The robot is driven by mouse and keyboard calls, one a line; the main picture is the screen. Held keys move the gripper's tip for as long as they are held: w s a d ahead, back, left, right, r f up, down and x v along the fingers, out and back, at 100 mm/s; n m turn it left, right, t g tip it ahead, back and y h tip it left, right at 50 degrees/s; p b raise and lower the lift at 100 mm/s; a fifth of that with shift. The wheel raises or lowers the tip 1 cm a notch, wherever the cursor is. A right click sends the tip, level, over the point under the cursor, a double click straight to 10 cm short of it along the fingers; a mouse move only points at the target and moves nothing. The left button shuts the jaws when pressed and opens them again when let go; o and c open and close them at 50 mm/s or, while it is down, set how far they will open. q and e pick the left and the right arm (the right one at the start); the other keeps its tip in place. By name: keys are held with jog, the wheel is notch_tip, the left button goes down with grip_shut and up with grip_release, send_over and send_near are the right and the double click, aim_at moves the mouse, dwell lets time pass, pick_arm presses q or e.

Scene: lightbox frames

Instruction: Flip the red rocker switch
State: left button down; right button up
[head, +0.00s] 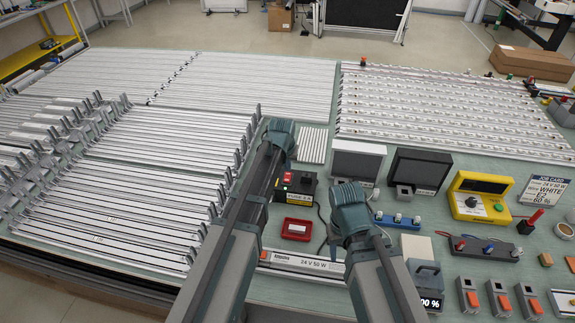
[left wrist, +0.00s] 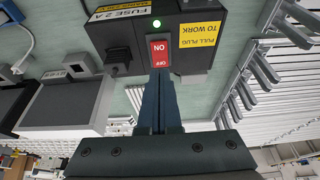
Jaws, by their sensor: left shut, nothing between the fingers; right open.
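The red rocker switch (head: 288,177) sits on a black power box (head: 306,186). In the left wrist view the switch (left wrist: 160,52) appears upside down, with its ON and OFF marks readable. A green light (left wrist: 156,23) glows beside its ON end. My left gripper (left wrist: 159,78) is shut and empty, its fingertips at the OFF end of the switch; I cannot tell whether they touch. In the head view my left wrist stands just behind the box. My right gripper (head: 352,212) is right of the box, open, its fingertips hard to make out.
A red tray (head: 297,229) lies in front of the box, and a black cable curves beside it. Lamp frames (head: 357,160) and a yellow meter (head: 479,196) stand to the right. Silver rails (head: 130,200) fill the left of the table.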

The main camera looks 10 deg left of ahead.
pick_arm(q)
jog(key=s+p+v, duration=0.1)
jog(key=p+v, duration=0.6)
jog(key=v, duration=0.3)
jog(key=shift+s+f+p, duration=0.25)
jog(key=shift+p, duration=0.15)
